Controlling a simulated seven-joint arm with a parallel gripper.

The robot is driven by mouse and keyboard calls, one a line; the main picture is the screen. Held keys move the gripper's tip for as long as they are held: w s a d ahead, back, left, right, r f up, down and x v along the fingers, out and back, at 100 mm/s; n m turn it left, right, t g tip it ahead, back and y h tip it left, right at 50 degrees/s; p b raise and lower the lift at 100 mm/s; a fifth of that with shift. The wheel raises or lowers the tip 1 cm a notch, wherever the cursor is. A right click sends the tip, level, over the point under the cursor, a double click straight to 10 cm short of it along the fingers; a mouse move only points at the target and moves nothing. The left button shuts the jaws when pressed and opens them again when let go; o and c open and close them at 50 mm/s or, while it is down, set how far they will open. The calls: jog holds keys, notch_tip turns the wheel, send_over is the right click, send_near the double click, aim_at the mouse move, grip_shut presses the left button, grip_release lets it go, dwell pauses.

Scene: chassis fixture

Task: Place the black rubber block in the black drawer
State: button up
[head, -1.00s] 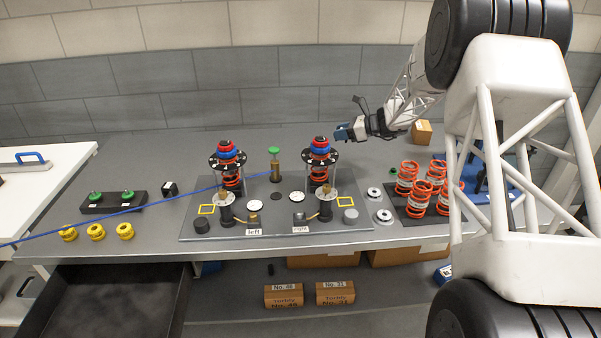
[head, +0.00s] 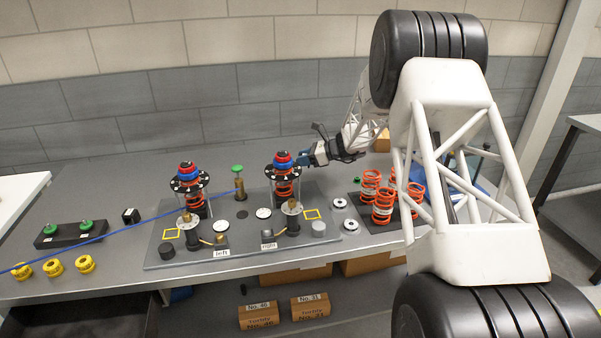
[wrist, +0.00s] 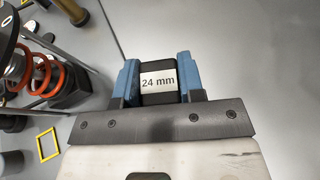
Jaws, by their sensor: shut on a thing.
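In the wrist view my gripper (wrist: 158,82) is shut on a black block (wrist: 158,94) with a white "24 mm" label, held between its blue fingers. I cannot tell whether its material is rubber. In the head view my gripper (head: 306,157) is above the bench, just right of the top of the right spring assembly (head: 283,175); the held block cannot be made out there. The black drawer (head: 100,318) stands open under the bench at the lower left, cut off by the picture's edge. Another small black block (head: 130,215) with a pale label sits on the left of the bench.
The left spring assembly (head: 190,190) shares a grey plate with the right one. Orange springs (head: 383,205) stand to the right. Yellow rings (head: 53,267) and a black holder with green knobs (head: 70,235) lie left. A blue line (head: 120,232) crosses the left bench.

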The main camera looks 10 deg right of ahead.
aim_at(303, 178)
jog(key=shift+f, duration=0.75)
jog(key=shift+f, duration=1.9)
jog(key=shift+f, duration=0.15)
jog(key=o, duration=0.9)
jog(key=v, duration=1.2)
jog(key=shift+s, duration=0.1)
